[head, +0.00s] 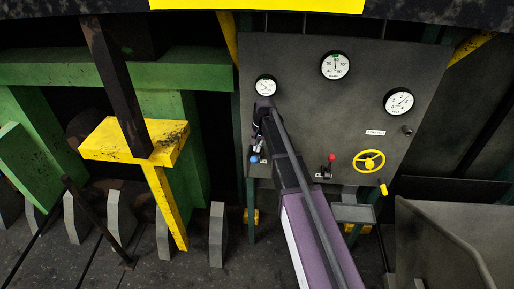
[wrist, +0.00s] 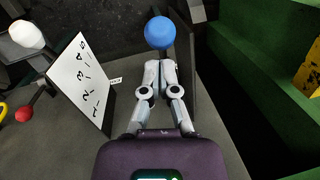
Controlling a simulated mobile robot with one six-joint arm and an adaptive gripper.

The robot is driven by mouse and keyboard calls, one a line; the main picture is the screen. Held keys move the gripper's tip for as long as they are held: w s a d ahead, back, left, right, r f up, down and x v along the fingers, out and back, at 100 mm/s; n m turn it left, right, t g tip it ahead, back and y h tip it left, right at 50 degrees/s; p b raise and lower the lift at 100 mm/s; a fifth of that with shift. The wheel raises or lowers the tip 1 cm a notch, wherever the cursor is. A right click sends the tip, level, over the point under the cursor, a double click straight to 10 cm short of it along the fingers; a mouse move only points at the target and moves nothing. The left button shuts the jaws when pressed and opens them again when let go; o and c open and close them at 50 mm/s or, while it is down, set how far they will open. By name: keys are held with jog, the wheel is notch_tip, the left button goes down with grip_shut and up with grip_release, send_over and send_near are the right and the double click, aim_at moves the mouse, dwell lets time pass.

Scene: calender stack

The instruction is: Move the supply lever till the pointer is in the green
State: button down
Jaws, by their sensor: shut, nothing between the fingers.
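A lever with a blue ball knob (head: 254,159) is at the lower left of the grey panel (head: 300,110). The blue knob (wrist: 160,32) also shows in the wrist view, just beyond my gripper (wrist: 159,64). My gripper is shut and empty, its fingertips close below the knob in that picture; I cannot tell whether they touch. Which lever is the supply lever is not readable. The top middle gauge (head: 335,66) has a small green mark at its top; its pointer is too small to read. My arm hides part of the panel's left side.
A red-knobbed lever (head: 331,158) and a yellow handwheel (head: 369,161) are to the right. Two more gauges (head: 265,86) (head: 398,101) are on the panel. Green steelwork (wrist: 245,70) stands at the right.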

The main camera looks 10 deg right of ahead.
notch_tip(320, 180, up, 8)
jog(key=d+p, duration=0.1)
jog(key=p, duration=0.6)
jog(key=shift+s, duration=0.35)
jog(key=shift+s+f, duration=0.1)
jog(key=s+d+f+n+b, duration=0.2)
jog(key=s+f+b, duration=0.8)
jog(key=s, duration=0.2)
jog(key=s+d+f+n+h+b, duration=0.1)
jog(key=s+d+f+n+b, duration=0.1)
jog(key=s+f+b, duration=0.8)
jog(key=s+d, duration=0.1)
jog(key=s, duration=0.2)
jog(key=shift+f+h, duration=0.3)
jog(key=c, duration=1.4)
grip_release()
jog(key=shift+d, duration=0.1)
